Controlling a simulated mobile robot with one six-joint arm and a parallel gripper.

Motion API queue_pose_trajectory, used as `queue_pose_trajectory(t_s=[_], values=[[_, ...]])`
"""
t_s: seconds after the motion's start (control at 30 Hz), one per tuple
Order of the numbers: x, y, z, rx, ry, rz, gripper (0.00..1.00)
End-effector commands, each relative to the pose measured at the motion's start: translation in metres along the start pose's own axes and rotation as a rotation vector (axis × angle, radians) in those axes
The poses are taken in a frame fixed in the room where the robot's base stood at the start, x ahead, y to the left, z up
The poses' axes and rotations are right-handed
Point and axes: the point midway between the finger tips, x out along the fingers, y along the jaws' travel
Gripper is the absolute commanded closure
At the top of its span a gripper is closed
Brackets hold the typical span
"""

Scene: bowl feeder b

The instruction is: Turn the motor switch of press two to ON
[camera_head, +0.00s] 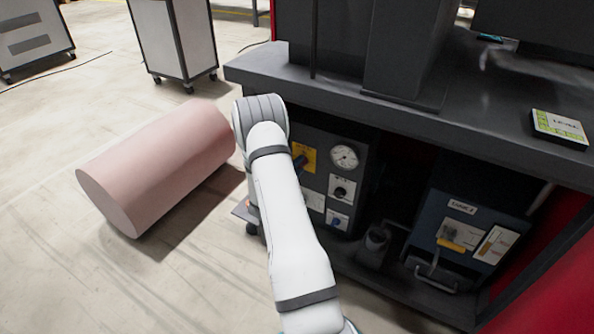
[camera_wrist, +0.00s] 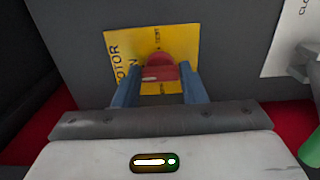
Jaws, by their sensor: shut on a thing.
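The motor switch is a red knob (camera_wrist: 160,70) on a yellow plate (camera_wrist: 185,45) in the wrist view. The plate reads "MOTOR" and "ON" on its left side; the lettering above the knob is too small to read surely. My gripper (camera_wrist: 162,78) is shut on the red knob, one blue finger on each side of it. In the head view the yellow plate (camera_head: 309,156) shows on the dark control panel under the bench, beside my wrist. The knob is hidden there, and its exact pointing is hard to tell.
A round gauge (camera_head: 344,157) and a black switch (camera_head: 341,189) sit right of the plate. A dark bench top (camera_head: 400,125) overhangs the panel. A large pink cylinder (camera_head: 160,165) lies on the floor to the left. A dark blue box (camera_head: 462,235) stands farther right.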

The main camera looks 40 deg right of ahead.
Motion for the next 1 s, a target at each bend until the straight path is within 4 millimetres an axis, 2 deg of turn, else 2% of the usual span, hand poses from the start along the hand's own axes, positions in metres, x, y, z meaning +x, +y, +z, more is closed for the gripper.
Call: queue_pose_trajectory(t_s=[0.43,0.47,0.7,1.0], values=[[0.0013,-0.0006,0.0032,0.01,-0.008,-0.001,0.85],[0.0013,-0.0006,0.0032,0.01,-0.008,-0.001,0.62],[0.0006,-0.0003,0.0016,0.009,-0.004,-0.001,0.42],[-0.0029,0.0003,0.0002,0.009,-0.001,-0.001,0.41]])
